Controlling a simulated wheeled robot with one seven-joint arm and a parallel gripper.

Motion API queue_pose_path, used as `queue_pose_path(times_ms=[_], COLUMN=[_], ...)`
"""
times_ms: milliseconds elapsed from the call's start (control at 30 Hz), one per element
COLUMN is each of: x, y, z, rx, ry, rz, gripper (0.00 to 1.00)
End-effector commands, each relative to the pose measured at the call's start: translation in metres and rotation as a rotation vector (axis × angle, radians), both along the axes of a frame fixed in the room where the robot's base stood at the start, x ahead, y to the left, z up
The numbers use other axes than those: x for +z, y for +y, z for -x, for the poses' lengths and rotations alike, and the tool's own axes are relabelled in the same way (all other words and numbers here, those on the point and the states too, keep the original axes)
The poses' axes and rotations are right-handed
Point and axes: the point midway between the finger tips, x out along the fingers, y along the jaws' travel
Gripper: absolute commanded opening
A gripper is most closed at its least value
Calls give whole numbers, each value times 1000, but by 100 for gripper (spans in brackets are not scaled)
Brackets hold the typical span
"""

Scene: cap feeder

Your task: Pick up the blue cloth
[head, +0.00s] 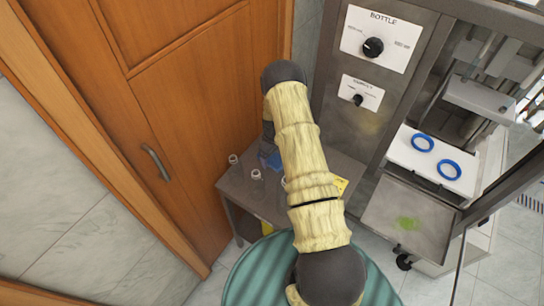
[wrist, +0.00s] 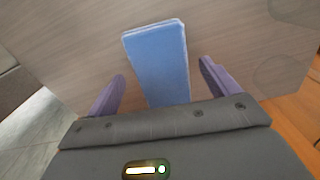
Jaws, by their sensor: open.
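The blue cloth (wrist: 157,62) lies folded as a flat rectangle on the small table in the wrist view. My gripper (wrist: 162,82) is open, with one purple finger on each side of the cloth. The cloth's near end is hidden behind the gripper body. I cannot tell how high the fingers are above the table.
A metal machine (head: 400,110) with knobs and blue rings (head: 450,169) stands to the right. A wooden door (head: 195,120) is close on the left.

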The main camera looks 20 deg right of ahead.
Motion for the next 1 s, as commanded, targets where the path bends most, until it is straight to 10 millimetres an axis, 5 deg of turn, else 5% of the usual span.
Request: queue_pose_path(times_ms=[633, 900, 1000], x=[-8, -8, -8], y=[0, 0, 0], z=[0, 0, 0], rx=[0, 0, 0], ry=[0, 0, 0], rz=[0, 0, 0], gripper=[87, 39, 39])
